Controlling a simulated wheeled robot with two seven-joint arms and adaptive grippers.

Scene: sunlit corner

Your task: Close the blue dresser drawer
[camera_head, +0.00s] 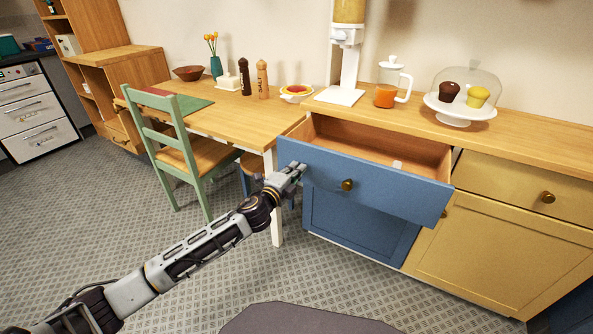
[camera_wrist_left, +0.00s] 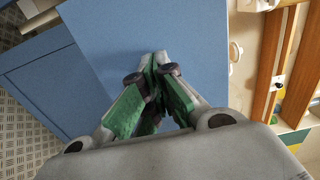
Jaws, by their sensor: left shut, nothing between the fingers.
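The blue dresser drawer (camera_head: 372,178) stands pulled out in the head view, with its wooden inside showing and a small white item in it. Its dark round knob (camera_head: 347,184) is at the middle of the front. My left gripper (camera_head: 297,168) is shut and empty at the left end of the drawer front; I cannot tell if it touches. In the left wrist view the shut fingertips (camera_wrist_left: 158,58) point at a blue panel (camera_wrist_left: 200,25), which fills the upper middle. My right gripper is not in view.
The yellow cabinet (camera_head: 500,240) stands right of the blue one. A dispenser (camera_head: 346,60), a pitcher (camera_head: 388,85) and a domed cake stand (camera_head: 461,105) are on the counter. A dining table (camera_head: 240,115) and green chair (camera_head: 178,150) stand left. The floor in front is open.

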